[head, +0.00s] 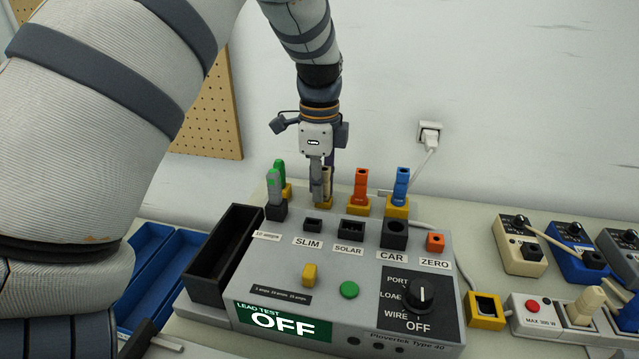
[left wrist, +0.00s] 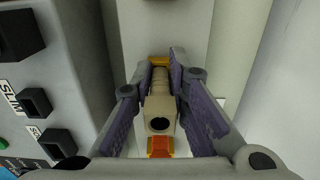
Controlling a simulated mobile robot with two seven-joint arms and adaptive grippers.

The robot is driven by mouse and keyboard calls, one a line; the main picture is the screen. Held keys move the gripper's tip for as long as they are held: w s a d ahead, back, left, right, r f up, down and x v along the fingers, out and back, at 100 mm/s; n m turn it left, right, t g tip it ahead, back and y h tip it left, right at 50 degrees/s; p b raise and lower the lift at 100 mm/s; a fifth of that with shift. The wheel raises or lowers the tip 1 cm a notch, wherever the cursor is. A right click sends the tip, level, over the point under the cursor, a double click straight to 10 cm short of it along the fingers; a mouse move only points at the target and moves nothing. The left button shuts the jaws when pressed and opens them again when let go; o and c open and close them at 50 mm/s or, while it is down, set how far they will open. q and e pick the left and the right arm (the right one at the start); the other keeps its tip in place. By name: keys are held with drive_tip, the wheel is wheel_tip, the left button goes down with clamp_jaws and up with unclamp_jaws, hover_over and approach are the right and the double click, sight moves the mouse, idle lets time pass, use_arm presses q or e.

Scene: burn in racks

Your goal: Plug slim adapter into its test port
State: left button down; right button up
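A beige adapter (head: 326,180) stands upright in a yellow holder (head: 323,200) at the back of the grey test box. No label on it is readable. My left gripper (head: 321,172) points down over it from behind. In the left wrist view its fingers (left wrist: 160,80) lie close along both sides of the beige adapter (left wrist: 159,108) and look closed on it; the contact is partly hidden. The black SLIM test port (head: 313,224) is empty, just in front of the holder; it also shows in the left wrist view (left wrist: 36,102). My right gripper is out of view.
An orange adapter (head: 361,183) and a blue adapter (head: 401,182) stand close to the right. A black tray (head: 222,255) is at the box's left end. The display (head: 284,321) reads OFF. Other devices sit at right.

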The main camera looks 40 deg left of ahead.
sight(326, 170)
use_arm(q)
drive_tip(key=shift+r, duration=0.75)
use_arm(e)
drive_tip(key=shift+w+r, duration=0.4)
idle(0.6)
use_arm(q)
drive_tip(key=shift+r+p, duration=0.5)
drive_tip(key=shift+r, duration=0.4)
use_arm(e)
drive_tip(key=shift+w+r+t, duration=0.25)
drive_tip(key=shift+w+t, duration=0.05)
